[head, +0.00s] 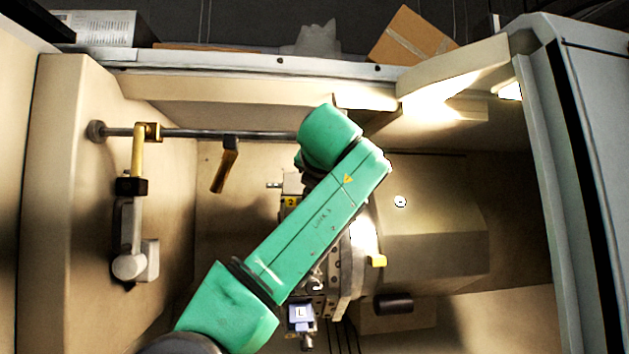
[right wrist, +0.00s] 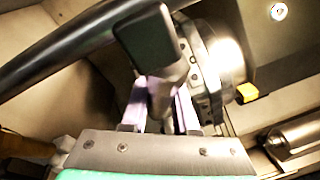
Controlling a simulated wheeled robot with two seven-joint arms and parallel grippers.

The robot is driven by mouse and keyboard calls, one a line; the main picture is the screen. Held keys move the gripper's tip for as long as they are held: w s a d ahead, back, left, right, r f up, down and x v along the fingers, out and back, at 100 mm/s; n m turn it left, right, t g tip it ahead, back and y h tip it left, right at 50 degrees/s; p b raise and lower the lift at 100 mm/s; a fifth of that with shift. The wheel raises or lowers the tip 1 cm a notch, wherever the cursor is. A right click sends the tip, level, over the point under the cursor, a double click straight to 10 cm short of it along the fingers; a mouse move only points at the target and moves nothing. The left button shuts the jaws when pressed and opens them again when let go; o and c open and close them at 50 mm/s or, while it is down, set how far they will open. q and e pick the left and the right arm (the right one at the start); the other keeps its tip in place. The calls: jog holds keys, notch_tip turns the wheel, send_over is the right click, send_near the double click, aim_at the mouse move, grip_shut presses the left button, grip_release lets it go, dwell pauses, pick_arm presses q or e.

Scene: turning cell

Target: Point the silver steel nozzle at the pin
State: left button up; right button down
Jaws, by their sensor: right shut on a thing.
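In the right wrist view my right gripper (right wrist: 160,112) has its two pale fingers on either side of a grey steel nozzle (right wrist: 160,92), shut on it. The nozzle hangs below a black block (right wrist: 147,38) near the dark rail. In the head view my green arm covers this gripper and nozzle. A yellow peg (head: 378,261), also in the wrist view (right wrist: 247,92), sticks out beside the round metal chuck; I cannot tell whether it is the pin. The nozzle's exact aim is unclear. My left gripper is not in view.
A horizontal rail (head: 220,134) crosses the cell. A yellow jointed arm (head: 137,155) and a brown-yellow lever (head: 225,166) hang from it. The metal chuck (head: 361,238) and a tool block with an "L" label (head: 300,313) stand close to my arm. Pale walls enclose the space.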

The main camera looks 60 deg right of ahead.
jog(key=c, duration=0.7)
grip_release()
jog(key=shift+w+f, duration=0.1)
jog(key=shift+f, duration=0.1)
jog(key=shift+w+d, duration=0.15)
jog(key=shift+d, duration=0.05)
jog(key=b+v, duration=0.4)
jog(key=v, duration=1)
jog(key=shift+a+b, duration=0.2)
jog(key=shift+b, duration=0.1)
jog(key=shift+d, duration=0.1)
